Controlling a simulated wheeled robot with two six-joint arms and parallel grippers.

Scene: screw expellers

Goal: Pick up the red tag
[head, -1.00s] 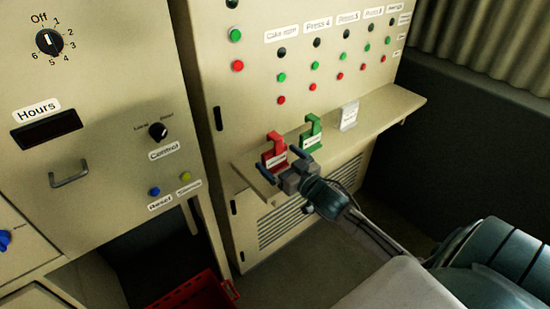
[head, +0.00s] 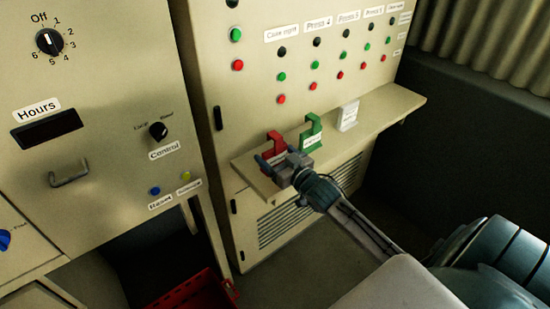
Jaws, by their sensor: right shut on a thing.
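The red tag (head: 275,141) stands on the narrow cream shelf of the right-hand cabinet. Its hooked top shows, and its lower part with the label is mostly hidden behind my gripper. My right gripper (head: 273,160) is at the tag, with its fingers around the lower part, shut on it. The arm comes in from the lower right. The tag still appears upright at the shelf. My left gripper is not in view.
A green tag (head: 312,133) stands close to the right of the red one, and a white tag (head: 348,115) farther right on the shelf (head: 385,112). Panel buttons sit above. A red crate (head: 195,291) is on the floor below.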

